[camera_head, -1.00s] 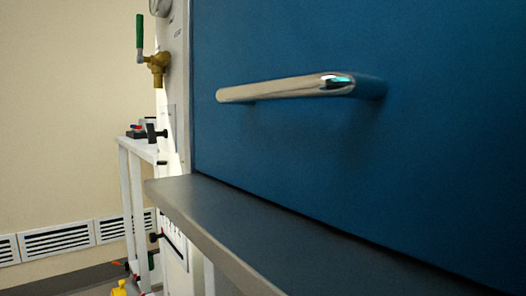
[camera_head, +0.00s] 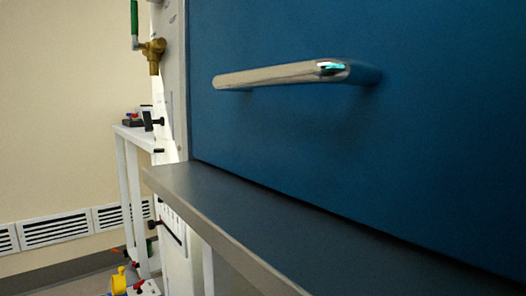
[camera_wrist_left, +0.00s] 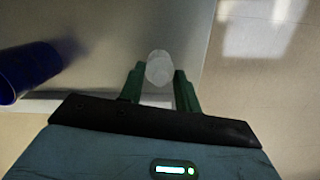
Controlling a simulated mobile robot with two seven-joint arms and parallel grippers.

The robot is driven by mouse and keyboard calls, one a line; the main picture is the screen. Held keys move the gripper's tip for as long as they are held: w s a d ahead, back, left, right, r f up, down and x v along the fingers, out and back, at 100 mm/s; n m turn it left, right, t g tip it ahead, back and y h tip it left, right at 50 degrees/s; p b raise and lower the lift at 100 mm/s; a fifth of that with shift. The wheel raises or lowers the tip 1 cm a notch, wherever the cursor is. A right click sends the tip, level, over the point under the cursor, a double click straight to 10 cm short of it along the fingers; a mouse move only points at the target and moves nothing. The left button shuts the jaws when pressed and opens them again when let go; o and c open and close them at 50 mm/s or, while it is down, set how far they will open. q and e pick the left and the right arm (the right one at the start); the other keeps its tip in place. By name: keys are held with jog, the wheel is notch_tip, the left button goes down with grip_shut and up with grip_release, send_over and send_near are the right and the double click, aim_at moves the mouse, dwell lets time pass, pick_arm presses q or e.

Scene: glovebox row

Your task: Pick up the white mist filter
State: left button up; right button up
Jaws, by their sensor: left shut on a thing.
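The white mist filter (camera_wrist_left: 159,66) shows in the left wrist view as a pale, round, greyish-white piece between the green fingers. My left gripper (camera_wrist_left: 159,73) is shut on it, one finger on each side. The fingers hide part of its sides. Neither the filter nor a gripper shows in the head view. My right gripper is in neither view.
A blue panel (camera_head: 300,150) with a metal handle (camera_head: 285,75) fills the head view's right, above a grey ledge (camera_head: 215,205). A white stand (camera_head: 128,170) and brass valve (camera_head: 153,55) are at left. A dark blue cylinder (camera_wrist_left: 28,68) lies left in the wrist view.

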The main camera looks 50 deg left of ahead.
pick_arm(q)
notch_tip(320, 180, up, 4)
jog(key=p, duration=0.2)
jog(key=shift+r+p, duration=0.15)
jog(key=shift+p, duration=0.15)
jog(key=s+f+p, duration=0.1)
jog(key=s+p, duration=0.7)
jog(key=s, duration=0.9)
jog(key=shift+s+d+f, duration=0.35)
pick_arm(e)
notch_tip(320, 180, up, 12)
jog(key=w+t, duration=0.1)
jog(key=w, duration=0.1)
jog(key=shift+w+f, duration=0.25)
